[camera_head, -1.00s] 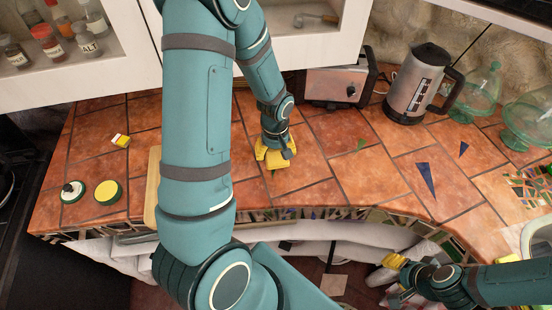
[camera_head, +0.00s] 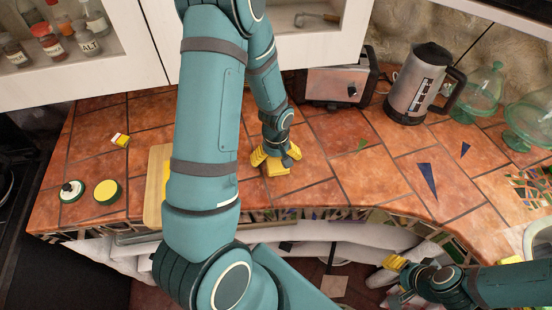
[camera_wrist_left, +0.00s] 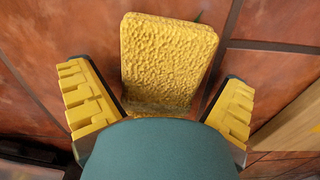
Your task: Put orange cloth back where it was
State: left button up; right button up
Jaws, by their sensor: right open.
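I cannot make out an orange cloth in either view. A yellow, rough-textured sponge (camera_wrist_left: 168,60) lies on the tiled counter; in the head view a small part of it (camera_head: 278,170) shows below my left gripper. My left gripper (camera_head: 275,158) is open above the counter. In the left wrist view its yellow fingers (camera_wrist_left: 165,108) stand wide apart on either side of the sponge's near end, with gaps between. My right gripper (camera_head: 391,271) is open at the lower right, beyond the counter's front edge, and partly hidden by its own wrist.
A wooden board (camera_head: 154,188) lies left of my left gripper, partly behind my arm. A toaster (camera_head: 337,85), a kettle (camera_head: 415,85) and glass domes (camera_head: 478,95) stand at the back. Two round items (camera_head: 107,191) (camera_head: 72,191) sit at left. The mid-right counter is mostly clear.

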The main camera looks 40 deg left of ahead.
pick_arm(q)
jog(key=shift+r, duration=0.1)
jog(key=shift+r, duration=0.2)
notch_tip(320, 180, up, 12)
jog(key=p, duration=0.1)
jog(key=shift+f, duration=0.15)
dwell(0.5)
